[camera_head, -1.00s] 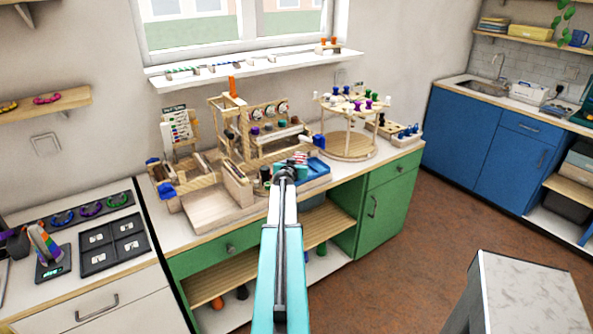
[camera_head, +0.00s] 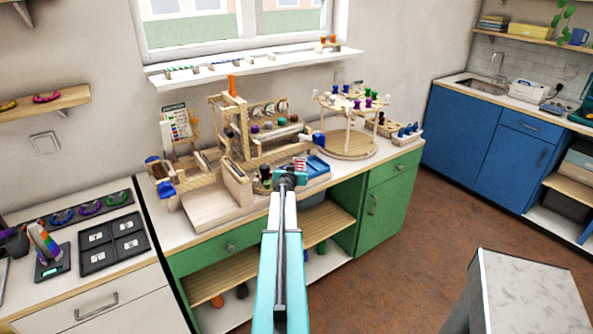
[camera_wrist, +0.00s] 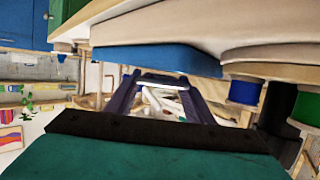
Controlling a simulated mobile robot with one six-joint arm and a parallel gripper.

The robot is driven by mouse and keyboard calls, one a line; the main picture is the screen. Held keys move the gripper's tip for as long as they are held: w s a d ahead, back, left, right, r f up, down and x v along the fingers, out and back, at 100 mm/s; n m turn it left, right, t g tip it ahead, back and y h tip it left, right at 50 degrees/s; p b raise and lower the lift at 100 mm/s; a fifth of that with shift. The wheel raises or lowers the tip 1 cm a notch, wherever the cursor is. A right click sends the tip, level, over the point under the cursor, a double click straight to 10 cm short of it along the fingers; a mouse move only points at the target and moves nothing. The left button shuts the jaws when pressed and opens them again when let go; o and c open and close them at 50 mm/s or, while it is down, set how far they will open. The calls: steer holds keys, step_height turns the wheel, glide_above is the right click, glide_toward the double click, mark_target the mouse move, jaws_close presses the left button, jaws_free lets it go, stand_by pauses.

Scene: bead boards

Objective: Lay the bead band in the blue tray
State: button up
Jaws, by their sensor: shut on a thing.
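My gripper (camera_head: 291,176) is over the front of the wooden workbench, at the near edge of the blue tray (camera_head: 318,166). It is shut on the bead band (camera_head: 300,163), a small striped red and pale piece that shows just beyond the jaws. The wrist view looks upside down; there the dark fingers of my gripper (camera_wrist: 162,88) have a pale strip between their tips. The blue tray (camera_wrist: 155,58) lies close beside the fingers there. The jaws hide part of the band, and I cannot tell whether it touches the tray.
A wooden frame with spools (camera_head: 262,125) stands behind, and a round wooden stand (camera_head: 347,145) with coloured pegs is to the right. A wooden box (camera_head: 215,200) is left of my gripper. A black sorting tray (camera_head: 113,240) lies on the left counter. A grey-topped table (camera_head: 530,300) is front right.

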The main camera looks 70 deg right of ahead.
steer(key=shift+f+b, duration=0.45)
steer(key=shift+b, duration=0.25)
steer(key=o, duration=1.1)
steer(key=shift+c, duration=0.2)
steer(key=shift+r+p, duration=0.25)
steer(key=shift+p, duration=0.1)
steer(key=shift+r+p, duration=0.5)
steer(key=shift+p, duration=0.25)
steer(key=shift+s+a, duration=0.1)
steer(key=shift+a, duration=0.45)
steer(key=b+v, duration=0.3)
steer(key=v, duration=0.7)
steer(key=shift+a, duration=0.4)
steer(key=shift+s+r, duration=0.1)
steer(key=shift+s, duration=0.05)
